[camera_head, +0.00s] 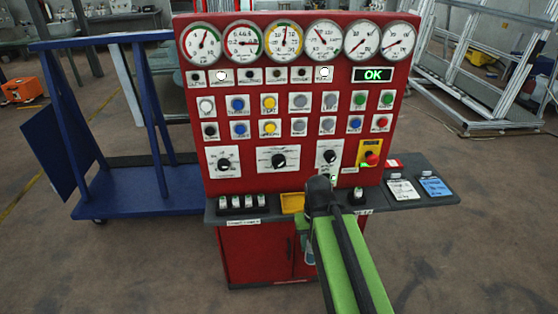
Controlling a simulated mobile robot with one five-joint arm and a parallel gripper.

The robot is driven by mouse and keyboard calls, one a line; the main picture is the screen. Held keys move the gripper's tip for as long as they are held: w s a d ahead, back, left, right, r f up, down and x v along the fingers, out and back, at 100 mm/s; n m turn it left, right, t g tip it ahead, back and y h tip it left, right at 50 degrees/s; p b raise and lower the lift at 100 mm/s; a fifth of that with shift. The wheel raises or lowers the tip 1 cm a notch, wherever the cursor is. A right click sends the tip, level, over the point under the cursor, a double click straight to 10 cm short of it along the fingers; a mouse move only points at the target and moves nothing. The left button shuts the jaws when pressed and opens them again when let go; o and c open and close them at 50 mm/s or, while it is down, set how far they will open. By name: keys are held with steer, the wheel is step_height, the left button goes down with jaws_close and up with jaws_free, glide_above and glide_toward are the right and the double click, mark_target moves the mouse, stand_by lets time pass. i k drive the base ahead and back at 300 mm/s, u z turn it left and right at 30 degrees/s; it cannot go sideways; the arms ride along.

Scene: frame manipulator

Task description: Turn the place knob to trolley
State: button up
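Three black rotary knobs sit on white plates across the lower part of the red control panel (245,110): a left knob (224,163), a middle knob (279,161) and a right knob (330,157). Their labels are too small to read, so I cannot tell which is the place knob or which mark says trolley. My green arm comes up from the bottom right. My gripper (325,184) is at its far end, in front of the panel just below the right knob. The dark wrist hides most of the gripper, so its fingers and any contact are unclear.
Push buttons fill the middle. A red-and-yellow emergency stop (370,154) is right of the right knob. A grey shelf (408,204) juts below.

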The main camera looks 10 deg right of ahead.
mark_target(278, 162)
steer(key=u, duration=0.4)
steer(key=k, duration=1.35)
steer(key=u, duration=0.7)
steer(key=i, duration=1.05)
steer(key=u, duration=0.7)
